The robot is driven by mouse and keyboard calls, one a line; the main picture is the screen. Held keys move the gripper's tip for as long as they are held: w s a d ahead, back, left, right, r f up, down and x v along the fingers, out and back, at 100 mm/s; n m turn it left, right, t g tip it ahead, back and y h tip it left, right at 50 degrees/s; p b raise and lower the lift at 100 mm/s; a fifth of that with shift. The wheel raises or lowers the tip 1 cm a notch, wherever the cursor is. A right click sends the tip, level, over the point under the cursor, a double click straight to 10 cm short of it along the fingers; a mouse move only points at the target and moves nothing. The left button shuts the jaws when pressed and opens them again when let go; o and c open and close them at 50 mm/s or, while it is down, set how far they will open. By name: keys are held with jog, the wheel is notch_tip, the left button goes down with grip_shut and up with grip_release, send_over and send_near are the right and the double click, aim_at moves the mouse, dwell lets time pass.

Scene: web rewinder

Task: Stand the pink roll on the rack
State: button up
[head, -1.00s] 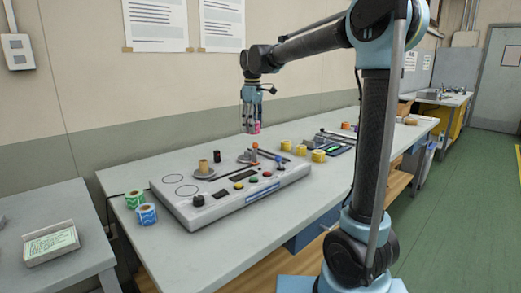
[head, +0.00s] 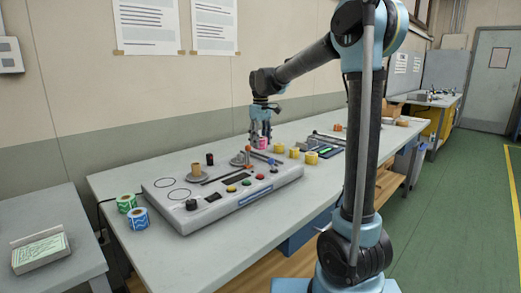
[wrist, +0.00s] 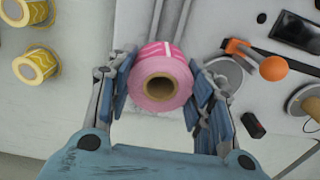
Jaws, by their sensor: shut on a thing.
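My gripper (head: 261,133) is shut on the pink roll (head: 263,143), above the table behind the rewinder's right end. In the wrist view the roll (wrist: 168,62) sits between the two blue fingers, its brown core facing the camera. Its gap to the table is hard to judge.
The grey rewinder (head: 222,208) has discs, knobs and an orange-topped part (wrist: 273,68). Yellow rolls (head: 311,157) stand right of the gripper. A green roll (head: 126,203) and a blue roll (head: 139,218) stand at the left. The front table strip is clear.

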jog(key=shift+f, duration=1.65)
jog(key=shift+f, duration=0.1)
jog(key=o, duration=1.1)
notch_tip(320, 180, up, 12)
